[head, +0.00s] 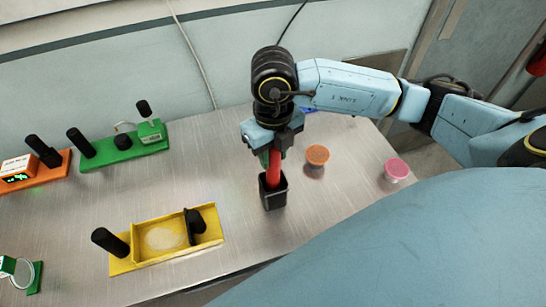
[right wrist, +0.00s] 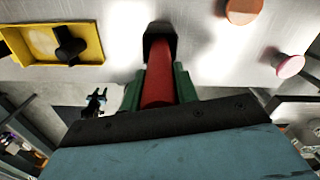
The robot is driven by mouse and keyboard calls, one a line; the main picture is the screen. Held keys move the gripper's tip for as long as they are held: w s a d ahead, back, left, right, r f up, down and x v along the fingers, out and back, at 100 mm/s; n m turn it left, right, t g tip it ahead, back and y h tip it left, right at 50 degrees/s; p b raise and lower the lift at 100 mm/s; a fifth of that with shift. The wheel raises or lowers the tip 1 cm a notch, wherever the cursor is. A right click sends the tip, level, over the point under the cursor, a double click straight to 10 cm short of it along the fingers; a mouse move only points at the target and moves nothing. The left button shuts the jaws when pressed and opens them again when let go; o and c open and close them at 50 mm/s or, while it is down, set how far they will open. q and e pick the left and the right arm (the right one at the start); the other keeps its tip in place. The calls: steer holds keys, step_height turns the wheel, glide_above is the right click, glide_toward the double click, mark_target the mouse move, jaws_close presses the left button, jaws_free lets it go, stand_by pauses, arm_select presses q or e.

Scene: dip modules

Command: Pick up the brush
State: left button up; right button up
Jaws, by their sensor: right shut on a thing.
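The brush shows as a red handle (head: 274,170) whose lower end is inside a small black square cup (head: 274,194) on the metal table. Its bristles are hidden. My right gripper (head: 271,158) is above the cup, with its green fingers shut on the red handle. In the right wrist view the red handle (right wrist: 158,85) lies between the two green fingers and runs down to the black cup (right wrist: 160,42). My left gripper is in neither view.
A yellow tray (head: 140,266) with black knobs lies left of the cup. An orange knob (head: 317,155) and a pink knob (head: 396,169) stand to the right. Green (head: 100,158) and orange (head: 50,175) modules are at the back left. The table between the cup and the yellow tray is clear.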

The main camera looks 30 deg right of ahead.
steer(key=shift+c, duration=0.5)
steer(key=shift+r, duration=0.15)
steer(key=shift+r, duration=0.2)
step_height(320, 180, up, 17)
steer(key=shift+r+p, duration=0.2)
steer(key=shift+p, duration=0.25)
